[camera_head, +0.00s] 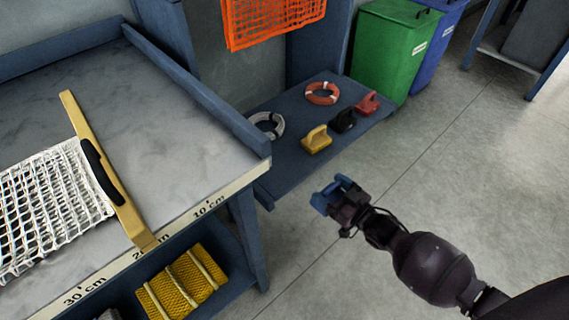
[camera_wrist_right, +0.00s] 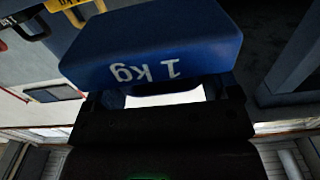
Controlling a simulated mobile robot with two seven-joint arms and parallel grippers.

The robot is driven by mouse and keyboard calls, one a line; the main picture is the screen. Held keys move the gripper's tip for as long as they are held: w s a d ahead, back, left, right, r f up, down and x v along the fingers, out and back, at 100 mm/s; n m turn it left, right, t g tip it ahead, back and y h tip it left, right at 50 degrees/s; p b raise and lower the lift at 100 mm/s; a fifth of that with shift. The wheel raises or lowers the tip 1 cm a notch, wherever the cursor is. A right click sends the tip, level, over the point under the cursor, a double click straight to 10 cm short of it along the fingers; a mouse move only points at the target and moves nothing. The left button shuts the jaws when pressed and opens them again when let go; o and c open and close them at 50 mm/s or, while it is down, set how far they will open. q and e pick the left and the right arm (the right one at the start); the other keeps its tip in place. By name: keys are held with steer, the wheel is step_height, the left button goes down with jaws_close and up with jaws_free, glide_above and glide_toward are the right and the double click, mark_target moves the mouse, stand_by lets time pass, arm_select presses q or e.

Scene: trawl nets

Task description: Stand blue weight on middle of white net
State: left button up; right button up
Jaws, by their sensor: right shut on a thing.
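The blue weight (camera_head: 323,199) is in my right gripper (camera_head: 341,200), held over open floor to the right of the worktable. In the right wrist view the weight (camera_wrist_right: 150,40) fills the top, its "1 kg" marking upside down. My right gripper (camera_wrist_right: 165,102) is shut on its handle there. The white net (camera_head: 50,205) lies on the worktable at the left of the head view, its left part cut off by the picture edge. A wooden bar (camera_head: 125,205) with a black handle lies along the net's right edge. My left gripper is not in view.
The worktable (camera_head: 190,130) has a raised blue edge and a ruler along its front. A low shelf (camera_head: 285,150) holds yellow (camera_head: 316,140), black (camera_head: 343,121) and red (camera_head: 367,104) weights and two rings. A yellow roll (camera_head: 182,285) lies under the table. Bins (camera_head: 385,50) stand behind.

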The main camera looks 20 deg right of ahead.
steer(key=shift+w+a+r, duration=0.15)
steer(key=shift+w+a, duration=0.05)
steer(key=shift+w, duration=0.25)
steer(key=b+x, duration=0.3)
steer(key=x, duration=0.9)
steer(key=shift+w+a, duration=0.2)
steer(key=shift+w, duration=0.45)
steer(key=shift+w+a, duration=0.15)
steer(key=shift+w, duration=0.2)
steer(key=shift+f+b+x, duration=0.25)
steer(key=shift+b+x, duration=0.4)
steer(key=shift+x, duration=0.6)
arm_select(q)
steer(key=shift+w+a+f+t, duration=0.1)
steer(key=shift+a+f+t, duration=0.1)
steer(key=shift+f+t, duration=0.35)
arm_select(e)
steer(key=shift+w+r, duration=0.2)
steer(key=shift+w, duration=0.05)
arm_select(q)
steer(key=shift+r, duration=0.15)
arm_select(e)
steer(key=shift+f, duration=0.2)
